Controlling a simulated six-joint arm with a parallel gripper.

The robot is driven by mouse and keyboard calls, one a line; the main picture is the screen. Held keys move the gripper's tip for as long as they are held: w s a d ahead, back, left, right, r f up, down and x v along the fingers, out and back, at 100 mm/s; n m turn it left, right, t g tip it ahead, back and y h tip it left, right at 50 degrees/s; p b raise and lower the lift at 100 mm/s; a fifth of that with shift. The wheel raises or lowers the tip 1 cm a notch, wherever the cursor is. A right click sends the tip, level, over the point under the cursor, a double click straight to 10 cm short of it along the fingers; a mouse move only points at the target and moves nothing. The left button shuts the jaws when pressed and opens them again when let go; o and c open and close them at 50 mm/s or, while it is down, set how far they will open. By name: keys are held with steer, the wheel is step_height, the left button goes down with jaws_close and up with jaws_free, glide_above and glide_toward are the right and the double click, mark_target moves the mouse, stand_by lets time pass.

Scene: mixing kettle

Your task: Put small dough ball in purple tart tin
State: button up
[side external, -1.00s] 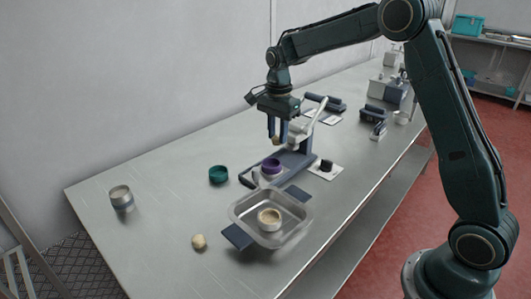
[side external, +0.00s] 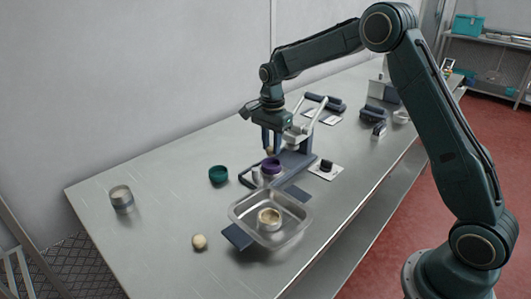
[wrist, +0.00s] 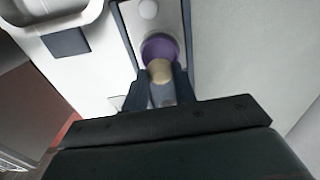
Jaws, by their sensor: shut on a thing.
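My gripper (side external: 271,148) points down over the press stand and is shut on a small beige dough ball (wrist: 160,71). The ball also shows small between the fingertips in the side view (side external: 269,151). The purple tart tin (side external: 271,166) sits on the press base, just below the fingertips. In the wrist view the purple tin (wrist: 158,46) lies right beyond the ball, partly hidden by it. I cannot tell whether ball and tin touch; the side view shows a small gap.
A lever press (side external: 306,140) stands close behind my gripper. A steel tray (side external: 240,208) holding a pale-filled tin (side external: 269,219) is in front. A green tin (side external: 218,174), a larger dough ball (side external: 199,241) and a metal cup (side external: 121,197) are on the left. The table's left part is mostly clear.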

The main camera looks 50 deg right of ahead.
steer(key=shift+f, duration=1)
steer(key=shift+f, duration=0.45)
stand_by(0.6)
steer(key=o, duration=1.4)
steer(key=shift+o, duration=0.2)
steer(key=shift+r, duration=0.2)
steer(key=shift+r, duration=3.35)
